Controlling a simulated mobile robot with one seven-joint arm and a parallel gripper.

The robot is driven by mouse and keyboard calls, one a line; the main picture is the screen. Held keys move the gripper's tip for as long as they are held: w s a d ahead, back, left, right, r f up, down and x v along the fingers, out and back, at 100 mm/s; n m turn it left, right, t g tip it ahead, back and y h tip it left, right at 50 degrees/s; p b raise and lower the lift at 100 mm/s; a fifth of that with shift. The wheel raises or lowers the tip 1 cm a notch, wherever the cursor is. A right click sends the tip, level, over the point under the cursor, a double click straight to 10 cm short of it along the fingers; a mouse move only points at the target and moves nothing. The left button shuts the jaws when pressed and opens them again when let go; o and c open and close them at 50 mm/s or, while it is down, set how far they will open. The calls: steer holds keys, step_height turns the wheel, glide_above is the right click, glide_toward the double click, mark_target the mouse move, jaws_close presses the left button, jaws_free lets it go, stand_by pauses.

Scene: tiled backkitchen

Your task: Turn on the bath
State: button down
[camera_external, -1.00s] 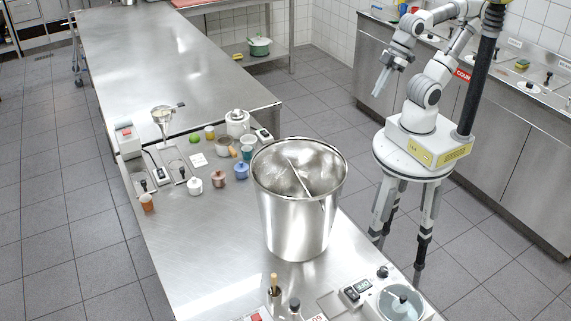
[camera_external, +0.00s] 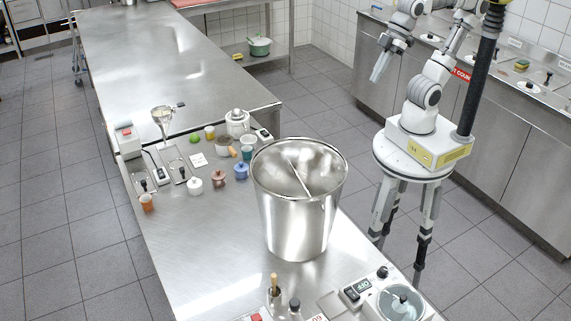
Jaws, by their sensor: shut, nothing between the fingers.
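A round bath (camera_external: 400,303) with a pale blue-grey top stands at the front right corner of the steel table, partly cut off by the picture's lower edge. A small dark switch block (camera_external: 357,290) marked "OFF" sits just left of it. A black knob (camera_external: 382,271) stands behind the bath. My gripper (camera_external: 374,79) is up in the air to the right of the table, well apart from the bath and switch. It points down, shut and empty.
A tall steel bucket (camera_external: 295,235) stands on the table between the switch and the small pots. A bottle-like item (camera_external: 274,288) stands left of the switch. A wall counter (camera_external: 480,130) with several dark knobs runs behind my arm.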

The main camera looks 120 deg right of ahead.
steer(key=w+a+f+n+y+b, duration=0.1)
steer(key=w+a+y+b, duration=0.15)
steer(key=w+a, duration=1.25)
steer(key=w+a+f+y+b, duration=0.1)
steer(key=w+a+y, duration=0.2)
steer(key=w+a, duration=1.2)
glide_toward(353, 296)
step_height(353, 296, up, 3)
steer(key=d, duration=0.2)
steer(key=shift+s+d+r+g, duration=0.15)
steer(key=shift+s+g, duration=0.25)
steer(key=shift+p+x, duration=0.75)
steer(key=shift+x, duration=4.25)
steer(key=shift+a+r, duration=0.1)
steer(key=shift+a, duration=0.1)
